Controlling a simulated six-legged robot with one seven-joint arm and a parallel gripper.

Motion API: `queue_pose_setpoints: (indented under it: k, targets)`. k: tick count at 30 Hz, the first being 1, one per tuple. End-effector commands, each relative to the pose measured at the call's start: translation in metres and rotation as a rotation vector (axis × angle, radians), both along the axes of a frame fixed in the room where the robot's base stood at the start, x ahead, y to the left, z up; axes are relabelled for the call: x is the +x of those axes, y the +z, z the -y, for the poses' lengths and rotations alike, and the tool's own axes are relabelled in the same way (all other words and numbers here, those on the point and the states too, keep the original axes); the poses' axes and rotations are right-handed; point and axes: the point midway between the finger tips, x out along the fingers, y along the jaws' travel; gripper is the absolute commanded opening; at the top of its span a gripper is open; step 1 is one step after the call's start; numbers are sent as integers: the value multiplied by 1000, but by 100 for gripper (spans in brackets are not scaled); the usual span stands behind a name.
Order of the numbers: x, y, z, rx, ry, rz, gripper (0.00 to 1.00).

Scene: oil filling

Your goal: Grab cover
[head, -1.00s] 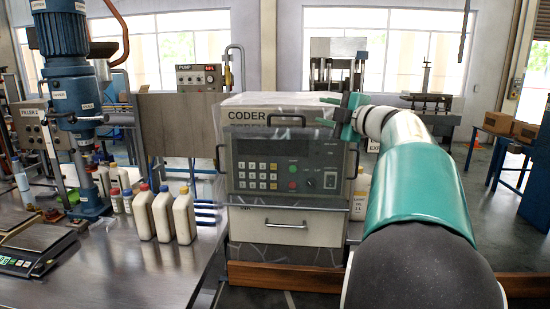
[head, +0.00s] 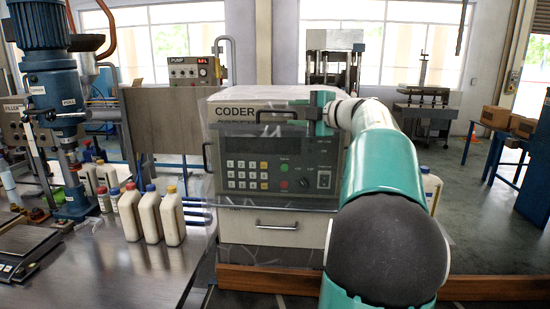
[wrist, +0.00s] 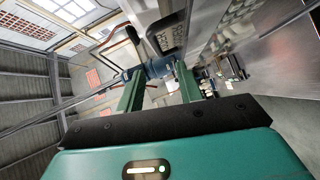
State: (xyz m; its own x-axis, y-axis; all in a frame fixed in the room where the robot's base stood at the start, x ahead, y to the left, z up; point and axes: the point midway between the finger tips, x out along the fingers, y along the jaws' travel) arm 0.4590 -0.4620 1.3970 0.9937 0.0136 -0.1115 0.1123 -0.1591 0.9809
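A clear cover (head: 213,190) lies around the grey CODER machine (head: 245,104). Its edges are faint, and where it begins and ends is hard to tell. A dark bar handle (head: 283,113) shows at the machine's upper front, and another dark handle (head: 205,157) stands at its left side. My gripper (head: 312,108) is by the machine's upper right front, close to the right end of the upper handle. I cannot tell whether they touch. In the wrist view its two green fingers (wrist: 158,72) stand apart with nothing seen gripped between them.
Several cream bottles (head: 151,216) stand on the metal table (head: 130,265) left of the machine. A blue mixer (head: 52,85) and a PUMP box (head: 195,71) are behind. A drawer (head: 275,226) is below the panel. Open floor lies at the right.

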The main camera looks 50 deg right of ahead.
Motion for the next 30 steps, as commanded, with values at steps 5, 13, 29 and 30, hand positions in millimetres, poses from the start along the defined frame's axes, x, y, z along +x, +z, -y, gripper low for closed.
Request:
queue_pose_setpoints:
  k: [5,13,29,30]
  targets:
    - [23,-3,1,1,0,0,36]
    - [55,-4,1,1,3,1,36]
    - [80,-6,1,0,2,1,18]
    - [80,-6,1,0,2,1,11]
